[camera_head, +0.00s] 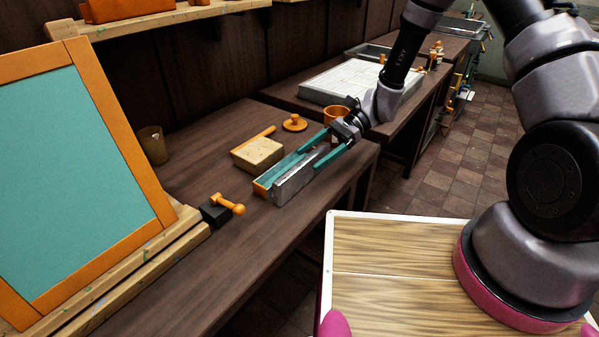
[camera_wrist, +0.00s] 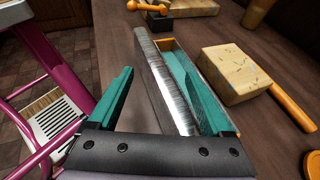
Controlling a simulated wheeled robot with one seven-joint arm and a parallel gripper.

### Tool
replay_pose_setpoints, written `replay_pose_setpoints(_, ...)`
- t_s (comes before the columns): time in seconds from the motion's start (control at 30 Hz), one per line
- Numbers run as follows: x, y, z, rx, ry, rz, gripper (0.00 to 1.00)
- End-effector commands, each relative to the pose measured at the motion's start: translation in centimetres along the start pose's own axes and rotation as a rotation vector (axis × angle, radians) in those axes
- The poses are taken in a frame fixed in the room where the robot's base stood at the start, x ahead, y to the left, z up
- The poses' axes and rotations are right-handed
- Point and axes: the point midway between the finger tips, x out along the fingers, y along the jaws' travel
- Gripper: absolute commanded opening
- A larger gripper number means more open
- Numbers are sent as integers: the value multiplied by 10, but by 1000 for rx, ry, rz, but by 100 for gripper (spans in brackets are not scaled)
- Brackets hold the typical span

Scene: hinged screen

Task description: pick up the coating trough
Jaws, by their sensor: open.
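The coating trough (camera_head: 293,186) is a long, narrow silver metal trough with an orange end and a teal inner side. It lies on the dark wooden bench. My gripper (camera_head: 308,163) is open over the trough's near-arm end, with its teal fingers spread. In the wrist view the trough (camera_wrist: 168,85) runs lengthwise between the fingers of my gripper (camera_wrist: 160,76). The left finger stands clear to the left of the metal side. The right finger overlaps the teal side, so I cannot tell whether it touches it.
A pale block with an orange handle (camera_head: 258,154) lies close beside the trough. An orange knob (camera_head: 294,123) and an orange cup (camera_head: 336,113) stand behind. A black clamp (camera_head: 215,210) and an orange-framed teal screen (camera_head: 80,170) are at the left.

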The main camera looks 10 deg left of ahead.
Motion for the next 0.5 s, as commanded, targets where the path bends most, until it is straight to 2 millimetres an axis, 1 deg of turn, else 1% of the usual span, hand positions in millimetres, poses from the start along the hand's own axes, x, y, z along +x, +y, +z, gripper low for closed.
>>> replay_pose_setpoints(0.03, 7, 1, 0, 1, 0, 3, 83)
replay_pose_setpoints(0.13, 15, 0, 0, 0, 1, 1, 83)
replay_pose_setpoints(0.37, 17, 0, 0, 0, 1, -1, 83)
replay_pose_setpoints(0.4, 17, 0, 0, 0, 1, -1, 76)
replay_pose_setpoints(0.43, 17, 0, 0, 0, 1, -1, 64)
replay_pose_setpoints(0.47, 17, 0, 0, 0, 1, -1, 53)
replay_pose_setpoints(0.5, 17, 0, 0, 0, 1, 0, 37)
